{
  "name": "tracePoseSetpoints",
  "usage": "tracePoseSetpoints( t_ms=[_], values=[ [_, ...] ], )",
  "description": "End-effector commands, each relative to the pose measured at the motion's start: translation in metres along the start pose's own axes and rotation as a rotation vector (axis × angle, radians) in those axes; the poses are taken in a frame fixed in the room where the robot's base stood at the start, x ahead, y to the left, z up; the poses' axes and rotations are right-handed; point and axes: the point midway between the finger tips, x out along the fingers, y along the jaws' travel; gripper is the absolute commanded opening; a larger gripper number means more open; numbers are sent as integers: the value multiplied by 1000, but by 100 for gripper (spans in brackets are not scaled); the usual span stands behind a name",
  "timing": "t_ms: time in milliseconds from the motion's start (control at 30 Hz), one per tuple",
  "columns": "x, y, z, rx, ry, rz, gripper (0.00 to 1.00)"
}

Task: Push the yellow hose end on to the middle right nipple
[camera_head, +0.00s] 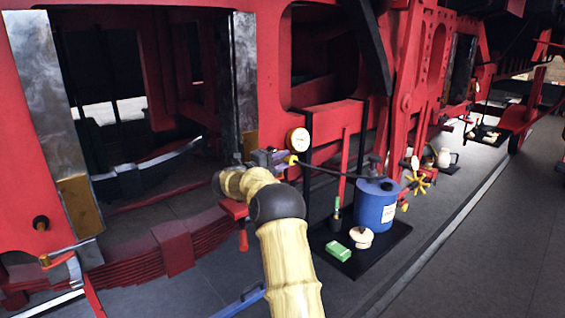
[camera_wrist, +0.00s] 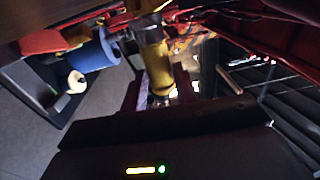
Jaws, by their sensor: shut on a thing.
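My gripper (camera_wrist: 160,92) is shut on the yellow hose end (camera_wrist: 156,66), which stands out between the fingers in the wrist view. In the head view a small yellow piece of the hose end (camera_head: 290,160) shows just past my wrist, below the gauge, and my gripper (camera_head: 268,157) is largely hidden by my own arm. A dark hose (camera_head: 335,173) runs from there to the right, towards the blue drum (camera_head: 376,207). The middle right nipple cannot be made out in either view. I cannot tell whether the hose end touches a nipple.
A white-faced gauge (camera_head: 298,140) stands just above my gripper. The drum stands on a black mat (camera_head: 385,247) with a green box (camera_head: 338,251) and a cream pot (camera_head: 361,238). A yellow handwheel (camera_head: 419,182) is right of it. Red engine frames rise behind. Floor at right is clear.

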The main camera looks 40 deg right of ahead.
Motion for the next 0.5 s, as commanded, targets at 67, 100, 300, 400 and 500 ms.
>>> tracePoseSetpoints(
  t_ms=[67, 100, 300, 400, 500],
  values=[
    [6, 4, -2, -4, 4, -1, 0],
    [7, 5, -3, -5, 5, -1, 0],
    [10, 11, -6, -12, 9, 2, 0],
    [11, 13, -7, -16, 12, 4, 0],
    [12, 13, -8, -19, 13, 5, 0]
  ],
)
